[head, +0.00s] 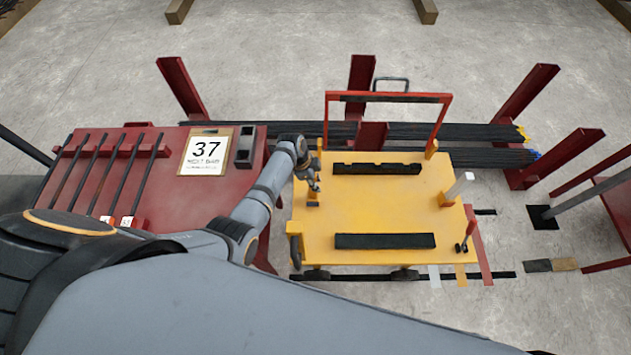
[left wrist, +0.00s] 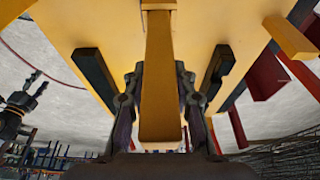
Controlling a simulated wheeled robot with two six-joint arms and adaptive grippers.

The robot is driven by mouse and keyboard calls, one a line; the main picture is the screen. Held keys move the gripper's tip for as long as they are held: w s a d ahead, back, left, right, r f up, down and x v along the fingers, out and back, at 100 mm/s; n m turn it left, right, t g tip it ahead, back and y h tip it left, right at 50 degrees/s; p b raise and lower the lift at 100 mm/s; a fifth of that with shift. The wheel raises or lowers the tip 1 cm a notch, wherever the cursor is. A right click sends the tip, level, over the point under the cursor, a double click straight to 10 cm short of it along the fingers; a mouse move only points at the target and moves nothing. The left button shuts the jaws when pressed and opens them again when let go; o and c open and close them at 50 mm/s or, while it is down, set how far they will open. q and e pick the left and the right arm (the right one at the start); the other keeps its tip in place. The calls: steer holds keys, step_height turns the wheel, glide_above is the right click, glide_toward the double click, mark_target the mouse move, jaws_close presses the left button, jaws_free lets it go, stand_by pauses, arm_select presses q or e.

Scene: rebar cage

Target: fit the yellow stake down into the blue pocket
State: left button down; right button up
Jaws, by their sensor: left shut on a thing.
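My left gripper (head: 313,184) is over the left edge of the yellow cart in the head view. It is shut on the yellow stake (left wrist: 159,85), which runs lengthwise between its dark fingers in the left wrist view. The stake's far end meets or overlaps a yellow part at the top of that view; I cannot tell whether they touch. In the head view the stake is small and partly hidden by the gripper. I cannot make out a blue pocket in either view. A dark jointed shape, apparently my right gripper (left wrist: 36,88), shows at the left of the wrist view; its jaws are unclear.
A red table (head: 100,190) with black rods and a 37 sign stands left. Red posts and rebar bundles lie behind.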

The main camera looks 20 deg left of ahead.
arm_select(q)
steer(key=shift+f, duration=0.35)
steer(key=c, duration=1)
jaws_free()
steer(key=v, duration=1.2)
steer(key=shift+a, duration=0.1)
